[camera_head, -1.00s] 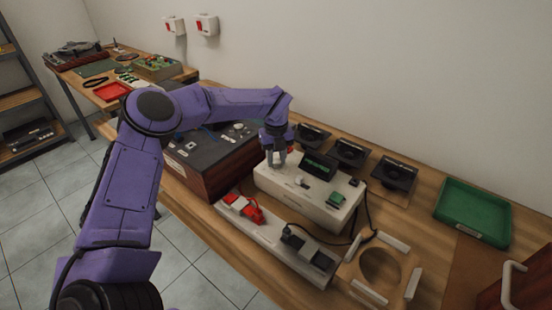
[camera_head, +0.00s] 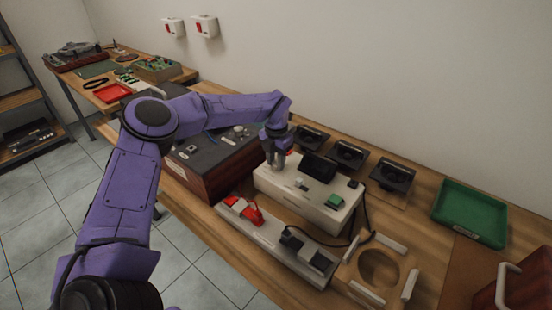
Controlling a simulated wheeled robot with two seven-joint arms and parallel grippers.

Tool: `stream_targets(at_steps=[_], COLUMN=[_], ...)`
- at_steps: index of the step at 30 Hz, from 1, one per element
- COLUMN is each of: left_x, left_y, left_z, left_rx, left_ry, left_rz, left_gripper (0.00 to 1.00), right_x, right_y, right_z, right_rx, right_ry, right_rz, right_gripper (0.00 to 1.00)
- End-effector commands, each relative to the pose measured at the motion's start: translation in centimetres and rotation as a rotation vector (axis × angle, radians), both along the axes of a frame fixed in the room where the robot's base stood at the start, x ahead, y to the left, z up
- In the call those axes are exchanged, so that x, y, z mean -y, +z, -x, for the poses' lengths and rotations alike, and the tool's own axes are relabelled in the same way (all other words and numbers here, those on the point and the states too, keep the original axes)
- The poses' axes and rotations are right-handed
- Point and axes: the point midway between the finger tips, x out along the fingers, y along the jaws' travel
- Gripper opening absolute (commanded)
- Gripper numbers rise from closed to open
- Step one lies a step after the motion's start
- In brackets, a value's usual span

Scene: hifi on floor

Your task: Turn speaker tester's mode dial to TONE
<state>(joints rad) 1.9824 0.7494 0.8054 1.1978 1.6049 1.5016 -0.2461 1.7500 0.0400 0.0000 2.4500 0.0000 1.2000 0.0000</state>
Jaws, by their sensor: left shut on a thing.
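The speaker tester (camera_head: 288,190) is a white box on the bench, with a raised display (camera_head: 318,166) that is dark and a green button (camera_head: 334,201) at its right. My left gripper (camera_head: 275,166) comes down on the tester's left end from above and is shut on the mode dial there. The fingers hide most of the dial, so its pointer and its labels cannot be read. My right gripper is not in view.
A white strip with a red clip (camera_head: 243,210) and a dark clip (camera_head: 308,250) lies in front of the tester. Black speakers (camera_head: 347,154) stand behind it. A green tray (camera_head: 470,214) and a wooden ring fixture (camera_head: 350,271) are to the right.

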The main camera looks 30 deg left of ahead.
Motion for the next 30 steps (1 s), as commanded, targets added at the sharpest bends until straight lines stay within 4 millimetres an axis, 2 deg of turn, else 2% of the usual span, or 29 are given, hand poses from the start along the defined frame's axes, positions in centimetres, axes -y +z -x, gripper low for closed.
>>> stream_targets(at_steps=[6, 15, 30], left_x=[-0.02, -0.02, -0.02], left_y=[0.05, 0.01, -0.06], left_z=[0.05, 0.05, 0.05], left_rx=[-0.002, -0.002, -0.002], left_ry=[-0.175, -0.341, -0.411], left_rz=[0.001, 0.0, -0.001], left_gripper=[0.03, 0.03, 0.03], right_x=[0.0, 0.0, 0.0], right_y=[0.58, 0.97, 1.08], right_z=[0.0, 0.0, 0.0], right_rx=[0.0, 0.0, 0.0], right_ry=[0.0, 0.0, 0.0], right_rz=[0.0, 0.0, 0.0], right_gripper=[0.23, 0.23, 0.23])
